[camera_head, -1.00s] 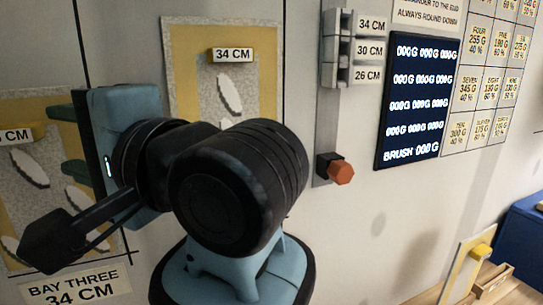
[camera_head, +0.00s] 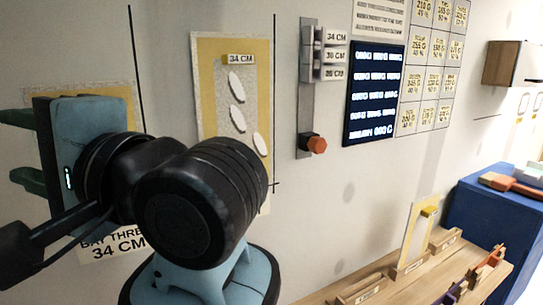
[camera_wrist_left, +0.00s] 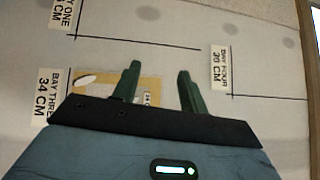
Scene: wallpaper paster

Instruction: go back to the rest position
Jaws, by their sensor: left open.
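My left gripper (camera_head: 12,148) is at the left edge of the head view, in front of the wall. Its two green fingers are apart with nothing between them. In the left wrist view the open fingers (camera_wrist_left: 159,72) point at the wall, with a yellow-and-grey sheet (camera_wrist_left: 145,86) behind them. My black and blue left arm fills the lower left of the head view and hides part of the wall. My right gripper is in neither view.
A patterned sheet (camera_head: 206,90) with white patches hangs on the wall beside my arm. A dark screen (camera_head: 374,95) and an orange knob (camera_head: 317,144) are further right. A wooden bench (camera_head: 385,264) and a blue cabinet (camera_head: 480,205) stand at the lower right.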

